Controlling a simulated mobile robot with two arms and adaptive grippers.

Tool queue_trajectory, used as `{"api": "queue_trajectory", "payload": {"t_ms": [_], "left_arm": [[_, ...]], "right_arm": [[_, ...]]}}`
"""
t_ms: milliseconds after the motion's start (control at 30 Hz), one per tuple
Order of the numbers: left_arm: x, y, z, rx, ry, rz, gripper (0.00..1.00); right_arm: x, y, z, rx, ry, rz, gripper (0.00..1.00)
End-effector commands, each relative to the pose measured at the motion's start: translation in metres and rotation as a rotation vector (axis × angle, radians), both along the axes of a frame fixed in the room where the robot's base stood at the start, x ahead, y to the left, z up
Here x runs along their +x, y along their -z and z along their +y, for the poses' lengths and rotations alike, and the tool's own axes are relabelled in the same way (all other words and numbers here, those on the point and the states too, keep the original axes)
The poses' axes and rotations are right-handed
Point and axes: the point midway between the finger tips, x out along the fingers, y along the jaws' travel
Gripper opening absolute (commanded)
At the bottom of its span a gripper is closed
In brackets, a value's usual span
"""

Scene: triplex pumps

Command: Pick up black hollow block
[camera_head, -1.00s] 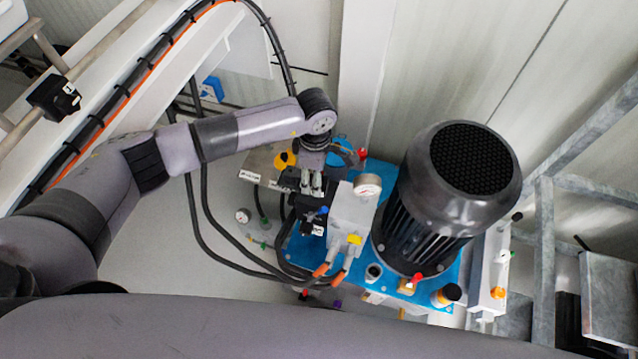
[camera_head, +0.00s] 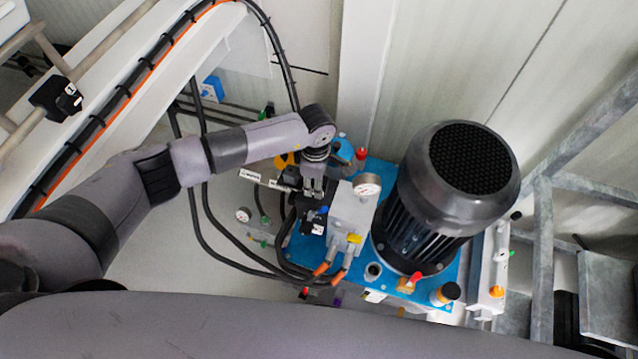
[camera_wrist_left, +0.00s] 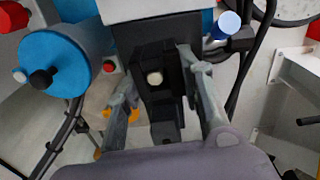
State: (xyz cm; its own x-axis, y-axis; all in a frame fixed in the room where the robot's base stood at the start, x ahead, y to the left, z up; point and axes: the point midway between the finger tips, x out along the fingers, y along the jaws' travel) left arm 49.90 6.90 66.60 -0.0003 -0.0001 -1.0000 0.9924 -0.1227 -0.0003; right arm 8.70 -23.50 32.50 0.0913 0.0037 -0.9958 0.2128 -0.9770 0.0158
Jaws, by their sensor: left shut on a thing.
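The black hollow block (camera_wrist_left: 160,85) is dark and boxy with a pale round spot in its middle. It shows between the two grey fingers in the left wrist view, under a pale box edge. In the head view the block (camera_head: 315,222) is small and dark, just below the fingertips and left of the grey valve block. My left gripper (camera_head: 312,194) points down at it and is shut on it; it also shows in the left wrist view (camera_wrist_left: 155,82). Whether the block is clear of the pump unit cannot be told. My right gripper is out of view.
A large black motor (camera_head: 447,200) stands on the blue base plate (camera_head: 345,285) right of the gripper. Black hoses (camera_head: 204,215) curve past on the left. A white wall is behind.

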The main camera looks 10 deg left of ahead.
Motion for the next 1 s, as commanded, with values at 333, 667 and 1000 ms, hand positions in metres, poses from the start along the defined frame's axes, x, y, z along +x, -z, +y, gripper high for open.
{"api": "queue_trajectory", "payload": {"t_ms": [333,667,1000], "left_arm": [[0.000,0.000,0.000,0.000,0.000,0.000,0.06],[0.001,-0.002,0.000,0.000,0.000,-0.001,0.00],[0.002,-0.035,0.000,-0.002,0.002,-0.005,0.00]], "right_arm": [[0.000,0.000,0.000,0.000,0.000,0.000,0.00],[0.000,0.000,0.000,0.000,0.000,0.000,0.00],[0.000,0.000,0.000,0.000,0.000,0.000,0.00]]}}
